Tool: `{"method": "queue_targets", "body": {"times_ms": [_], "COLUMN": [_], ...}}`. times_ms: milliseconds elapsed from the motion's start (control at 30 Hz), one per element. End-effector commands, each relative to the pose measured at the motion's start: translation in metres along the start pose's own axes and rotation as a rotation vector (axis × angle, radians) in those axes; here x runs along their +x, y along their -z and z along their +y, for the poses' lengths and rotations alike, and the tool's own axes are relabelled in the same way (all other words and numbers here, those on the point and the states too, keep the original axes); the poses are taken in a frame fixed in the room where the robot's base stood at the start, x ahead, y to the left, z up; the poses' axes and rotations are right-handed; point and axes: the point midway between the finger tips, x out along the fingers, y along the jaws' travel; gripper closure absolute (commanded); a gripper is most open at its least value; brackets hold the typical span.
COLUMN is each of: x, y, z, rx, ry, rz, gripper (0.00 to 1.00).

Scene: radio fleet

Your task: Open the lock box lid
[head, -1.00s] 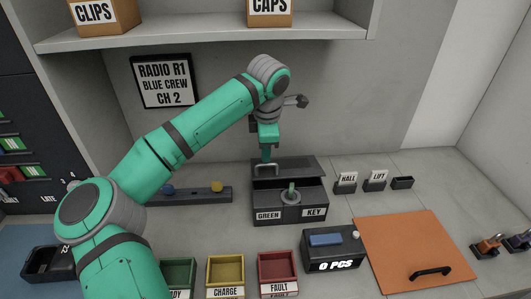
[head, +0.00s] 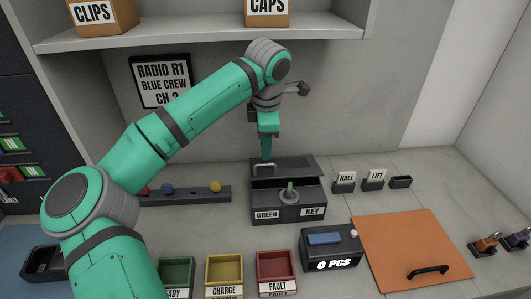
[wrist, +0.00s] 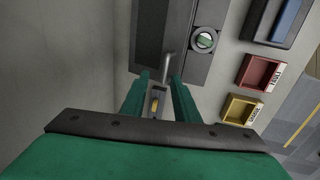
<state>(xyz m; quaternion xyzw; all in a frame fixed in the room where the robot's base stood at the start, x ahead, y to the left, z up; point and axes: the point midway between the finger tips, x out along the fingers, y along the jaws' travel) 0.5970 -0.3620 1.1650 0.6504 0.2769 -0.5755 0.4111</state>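The dark lock box (head: 288,213) stands on the counter, with GREEN and KEY labels on its front. A green key (head: 290,190) sits in its round lock, also visible in the wrist view (wrist: 204,40). The lid (head: 295,166) lies over the box; I cannot tell whether it is slightly raised. A grey bar handle (head: 264,169) is on its left part. My gripper (head: 266,157) points down just above the handle. In the wrist view its fingers (wrist: 160,78) are apart, with the handle (wrist: 168,66) by the tips between them; I see no grip on it.
A rail with coloured knobs (head: 190,194) lies left of the box. HALL and LIFT holders (head: 358,182) stand to the right. A counter unit (head: 331,247), an orange board (head: 410,245) and coloured trays (head: 224,270) are in front. A shelf (head: 200,38) hangs above.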

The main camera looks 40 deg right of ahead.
Motion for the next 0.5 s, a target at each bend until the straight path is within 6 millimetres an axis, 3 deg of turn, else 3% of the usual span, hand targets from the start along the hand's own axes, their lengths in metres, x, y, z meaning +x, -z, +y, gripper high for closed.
{"method": "queue_targets", "body": {"times_ms": [200,500], "x": [-0.043,-0.070], "y": [-0.002,-0.004], "z": [0.000,0.000], "rx": [0.002,0.005], "ry": [-0.002,0.000], "rz": [0.001,-0.001], "gripper": [0.72,0.72]}}
